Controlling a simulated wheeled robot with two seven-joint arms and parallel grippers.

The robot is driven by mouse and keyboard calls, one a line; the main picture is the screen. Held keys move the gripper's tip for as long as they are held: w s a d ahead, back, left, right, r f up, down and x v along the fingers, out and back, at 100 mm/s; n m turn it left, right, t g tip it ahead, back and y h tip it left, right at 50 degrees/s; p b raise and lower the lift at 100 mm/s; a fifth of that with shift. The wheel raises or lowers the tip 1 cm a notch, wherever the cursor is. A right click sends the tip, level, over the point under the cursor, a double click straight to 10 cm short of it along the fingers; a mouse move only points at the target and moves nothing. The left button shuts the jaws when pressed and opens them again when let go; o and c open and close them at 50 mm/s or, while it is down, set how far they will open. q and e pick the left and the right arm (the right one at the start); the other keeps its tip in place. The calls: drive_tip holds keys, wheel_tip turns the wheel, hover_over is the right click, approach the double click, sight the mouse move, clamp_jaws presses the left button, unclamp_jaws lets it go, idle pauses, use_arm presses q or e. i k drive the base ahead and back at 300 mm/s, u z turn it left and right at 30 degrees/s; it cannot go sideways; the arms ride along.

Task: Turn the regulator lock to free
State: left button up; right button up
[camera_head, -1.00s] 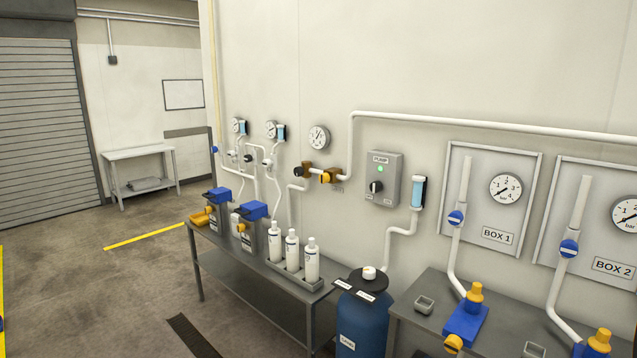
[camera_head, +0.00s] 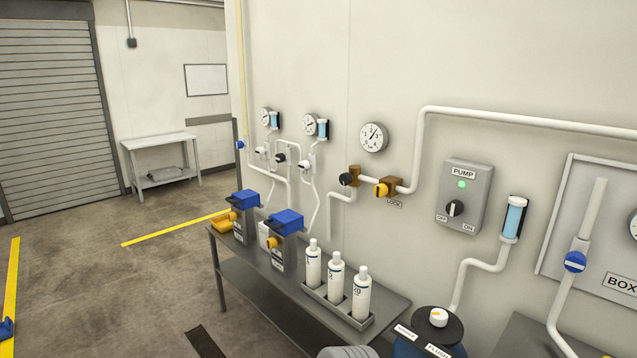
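The regulator lock is a yellow knob (camera_head: 381,190) on a brass fitting (camera_head: 393,184) in the white wall pipe, with a small label reading LOCK (camera_head: 394,204) just below it. To its left is a brass regulator body (camera_head: 354,174) with a black knob (camera_head: 346,180). A round pressure gauge (camera_head: 374,137) hangs on the wall above. Which setting the yellow knob points to is too small to tell. Neither of my grippers is in view, and nothing touches the lock.
A steel bench (camera_head: 395,308) below the lock bears white bottles (camera_head: 335,278) in a tray and blue-topped units (camera_head: 286,222). A grey PUMP box (camera_head: 464,197) with a green light is to the right. A blue tank (camera_head: 410,347) stands at the bottom. Open floor (camera_head: 110,295) lies left.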

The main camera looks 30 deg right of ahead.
sight(381, 190)
drive_tip(key=z, duration=0.45)
drive_tip(key=i, duration=1.1)
drive_tip(key=z, duration=0.9)
